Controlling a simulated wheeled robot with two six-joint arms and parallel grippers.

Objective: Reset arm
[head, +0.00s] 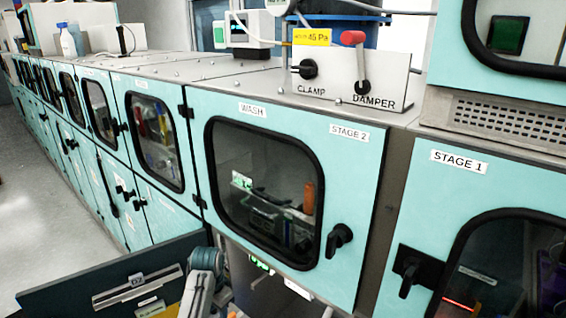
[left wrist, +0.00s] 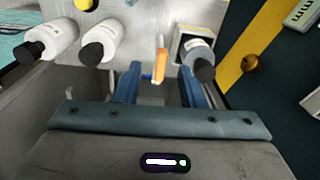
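My left gripper (left wrist: 160,78) shows in the left wrist view with its two blue fingers apart. An orange-tipped stick-like item (left wrist: 160,62) shows in the gap between them; I cannot tell whether it touches them, but the fingers do not look closed on it. In the head view, part of my arm (head: 205,275) rises at the bottom, left of centre, in front of the cabinets; its fingers are not clear there. My right gripper is in neither view.
Teal cabinets have closed windowed doors, including the WASH STAGE 2 door (head: 365,175) and the STAGE 1 door (head: 412,215). A dark labelled panel (head: 70,297) stands at lower left. White bottles (left wrist: 58,36) with black caps lie near the left fingers. A red-knobbed DAMPER lever (head: 353,38) is on top.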

